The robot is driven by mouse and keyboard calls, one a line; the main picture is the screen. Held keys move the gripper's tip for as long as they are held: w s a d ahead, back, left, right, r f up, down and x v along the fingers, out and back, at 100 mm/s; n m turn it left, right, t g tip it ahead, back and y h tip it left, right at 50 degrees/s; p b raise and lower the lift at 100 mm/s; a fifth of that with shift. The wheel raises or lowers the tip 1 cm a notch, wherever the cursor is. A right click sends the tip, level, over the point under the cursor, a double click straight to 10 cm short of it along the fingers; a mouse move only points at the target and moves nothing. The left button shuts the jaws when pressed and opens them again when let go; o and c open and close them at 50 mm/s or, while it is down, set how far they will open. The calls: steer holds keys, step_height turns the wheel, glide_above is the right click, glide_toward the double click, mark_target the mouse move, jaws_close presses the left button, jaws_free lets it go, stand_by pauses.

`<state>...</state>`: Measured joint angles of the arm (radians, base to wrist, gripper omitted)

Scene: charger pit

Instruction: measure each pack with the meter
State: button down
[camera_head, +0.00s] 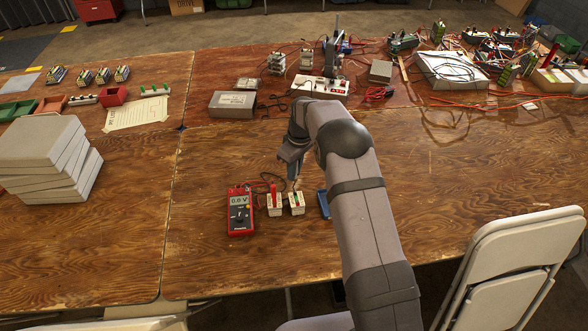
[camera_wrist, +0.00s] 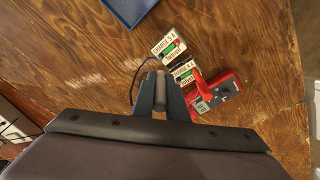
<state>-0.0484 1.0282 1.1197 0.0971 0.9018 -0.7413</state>
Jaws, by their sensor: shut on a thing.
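The red meter (camera_head: 240,212) lies on the table and its display reads about 0.0 V. It also shows in the wrist view (camera_wrist: 224,90). Two small white packs stand to its right: the nearer one (camera_head: 274,209) has a red probe (camera_head: 273,190) upright at it, and the other (camera_head: 296,205) has a green patch on top. In the wrist view both packs (camera_wrist: 168,46) (camera_wrist: 183,74) carry "CHARGE 5 A" labels. My gripper (camera_head: 295,176) is above the right pack, shut on a dark grey probe (camera_wrist: 159,92) with a black lead. Whether its tip touches is hidden.
A blue flat object (camera_head: 323,204) lies right of the packs, partly behind my arm. Grey stacked cases (camera_head: 45,150) stand at the left. Wired equipment and a grey box (camera_head: 232,104) line the back. The front of the table is clear; a folding chair (camera_head: 520,250) stands at the right.

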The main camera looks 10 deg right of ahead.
steer(key=shift+f+b, duration=1.15)
steer(key=shift+f, duration=0.95)
steer(key=shift+f+b, duration=0.9)
steer(key=shift+f, duration=0.05)
stand_by(2.0)
steer(key=c, duration=1.4)
jaws_free()
steer(key=shift+o, duration=0.2)
steer(key=shift+r, duration=0.15)
steer(key=shift+r+p, duration=2.3)
steer(key=shift+r, duration=1.35)
